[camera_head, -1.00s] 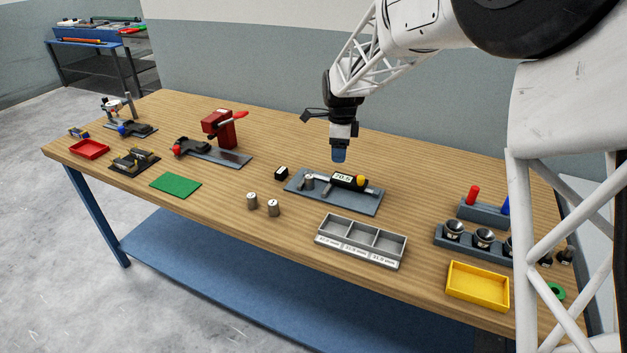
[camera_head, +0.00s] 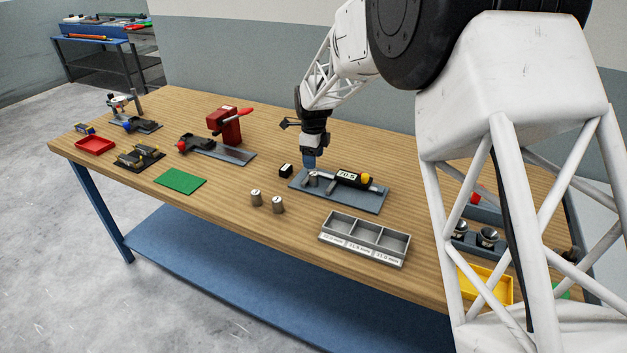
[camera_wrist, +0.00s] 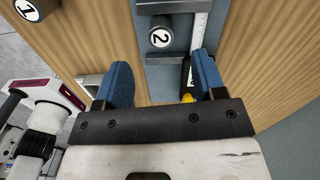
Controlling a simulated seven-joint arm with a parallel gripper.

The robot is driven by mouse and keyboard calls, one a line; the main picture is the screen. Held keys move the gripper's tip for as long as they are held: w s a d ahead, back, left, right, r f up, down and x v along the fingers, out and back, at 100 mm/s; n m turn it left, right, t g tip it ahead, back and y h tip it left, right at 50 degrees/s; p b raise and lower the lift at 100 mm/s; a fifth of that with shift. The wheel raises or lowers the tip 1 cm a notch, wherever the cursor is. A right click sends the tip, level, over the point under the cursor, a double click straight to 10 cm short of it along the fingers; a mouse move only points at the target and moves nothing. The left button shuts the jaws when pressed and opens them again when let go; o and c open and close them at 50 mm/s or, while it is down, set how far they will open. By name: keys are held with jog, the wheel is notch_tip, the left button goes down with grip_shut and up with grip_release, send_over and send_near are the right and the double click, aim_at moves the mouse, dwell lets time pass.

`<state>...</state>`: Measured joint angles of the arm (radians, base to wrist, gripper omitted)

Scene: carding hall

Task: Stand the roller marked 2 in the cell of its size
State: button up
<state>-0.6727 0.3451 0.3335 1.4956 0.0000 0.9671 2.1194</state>
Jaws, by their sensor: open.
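The roller marked 2 (camera_wrist: 160,38) is a short metal cylinder with a white numbered top. It stands at the left part of the grey measuring gauge (camera_head: 345,198), whose display appears to read 70.5. It also shows in the head view (camera_head: 313,180). My gripper (camera_wrist: 162,66) is open and empty, its blue fingers just above and to either side of that roller's line, not closed on it. In the head view my gripper (camera_head: 309,163) hangs right over the roller. The grey tray (camera_head: 322,238) has three empty cells with labels in front, too small to read surely.
Two more rollers (camera_head: 256,198) (camera_head: 278,205) stand left of the tray; one marked 1 (camera_wrist: 28,8) shows in the wrist view. A yellow bin (camera_head: 494,285) is partly hidden by my arm.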

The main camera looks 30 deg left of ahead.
aim_at(314, 173)
jog(key=shift+f, duration=1)
jog(key=shift+f, duration=0.1)
jog(key=shift+f, duration=2.5)
grip_shut()
jog(key=shift+r, duration=0.1)
